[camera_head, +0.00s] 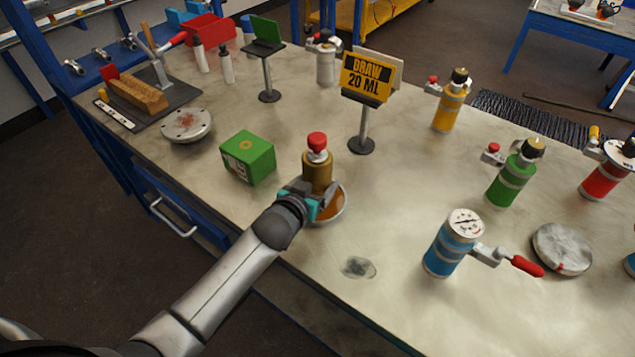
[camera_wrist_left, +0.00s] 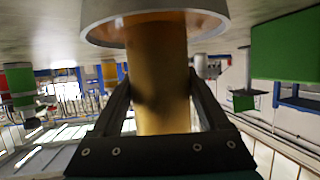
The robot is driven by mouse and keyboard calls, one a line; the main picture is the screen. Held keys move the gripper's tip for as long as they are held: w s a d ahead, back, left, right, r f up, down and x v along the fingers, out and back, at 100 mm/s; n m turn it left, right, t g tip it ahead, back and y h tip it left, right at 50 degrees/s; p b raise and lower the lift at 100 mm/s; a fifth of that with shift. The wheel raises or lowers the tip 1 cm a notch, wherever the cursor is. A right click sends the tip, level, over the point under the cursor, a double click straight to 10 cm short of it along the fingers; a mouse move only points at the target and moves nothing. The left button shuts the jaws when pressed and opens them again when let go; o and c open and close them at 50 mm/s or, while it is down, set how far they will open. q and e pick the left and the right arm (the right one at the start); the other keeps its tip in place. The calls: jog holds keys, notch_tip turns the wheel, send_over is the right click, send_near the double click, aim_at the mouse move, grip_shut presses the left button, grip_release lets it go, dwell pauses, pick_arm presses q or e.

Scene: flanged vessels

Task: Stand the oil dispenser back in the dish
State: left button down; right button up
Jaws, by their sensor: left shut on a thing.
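The oil dispenser (camera_head: 318,172) is a gold-brown cylinder with a red cap, upright or nearly so. My left gripper (camera_head: 312,202) is shut around its lower body. In the left wrist view the gripper's fingers flank the amber body (camera_wrist_left: 160,80) on both sides. The dish (camera_head: 334,214), round with a pale rim and brown inside, sits on the bench under the dispenser. In the wrist view, which looks upside down, the dish rim (camera_wrist_left: 95,33) surrounds the dispenser's bottom end. Whether the base touches the dish floor is hidden. My right gripper is in neither view.
A green box (camera_head: 248,158) stands left of the dispenser, and a "DRAW 20 ML" sign (camera_head: 366,78) on a stand is behind it. A blue vessel (camera_head: 450,243) with a red-handled valve is to the right. A dark stain marks the bare bench in front.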

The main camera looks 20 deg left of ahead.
pick_arm(q)
jog(key=shift+f, duration=0.1)
grip_release()
jog(key=shift+s+r, duration=0.2)
jog(key=p+v, duration=0.3)
jog(key=v, duration=0.8)
jog(key=shift+s, duration=0.3)
jog(key=shift+a+r, duration=0.1)
